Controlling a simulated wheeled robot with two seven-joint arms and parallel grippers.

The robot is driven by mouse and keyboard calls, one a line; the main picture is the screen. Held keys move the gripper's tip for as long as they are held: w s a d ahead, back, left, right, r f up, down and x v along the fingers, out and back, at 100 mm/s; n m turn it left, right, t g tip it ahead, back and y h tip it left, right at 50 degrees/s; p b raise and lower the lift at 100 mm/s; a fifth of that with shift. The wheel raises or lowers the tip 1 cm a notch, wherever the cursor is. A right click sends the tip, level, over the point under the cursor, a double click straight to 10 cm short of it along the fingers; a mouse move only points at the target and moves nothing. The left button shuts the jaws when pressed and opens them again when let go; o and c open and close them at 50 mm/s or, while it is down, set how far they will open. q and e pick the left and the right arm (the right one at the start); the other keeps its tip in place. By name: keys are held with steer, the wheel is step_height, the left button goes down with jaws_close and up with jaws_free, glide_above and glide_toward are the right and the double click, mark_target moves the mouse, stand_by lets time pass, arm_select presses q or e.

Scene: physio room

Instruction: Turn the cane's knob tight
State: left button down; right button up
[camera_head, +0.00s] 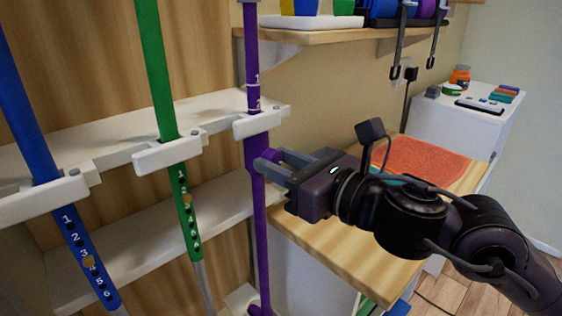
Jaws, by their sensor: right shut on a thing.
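Three canes stand in a white rack: a blue cane (30,125) at the left, a green cane (157,75) in the middle and a purple cane (252,60) at the right. The purple cane has a purple knob (271,156) on the right side of its thicker collar, just below the white clip. My right gripper (272,161) reaches in from the right and is shut on this knob, its fingers partly hiding it. The numbers on the purple cane are mostly hidden by the clip. My left gripper is not in view.
White rack shelves (110,235) run behind the canes. A wooden counter (345,255) with an orange towel (432,157) lies under my right arm. A wall shelf (335,35) with hanging straps is above. A white cabinet (455,125) holds small items at the back right.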

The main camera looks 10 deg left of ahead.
steer(key=o, duration=1)
steer(key=shift+c, duration=0.2)
steer(key=v, duration=0.7)
steer(key=shift+s+d, duration=0.2)
steer(key=shift+d, duration=0.15)
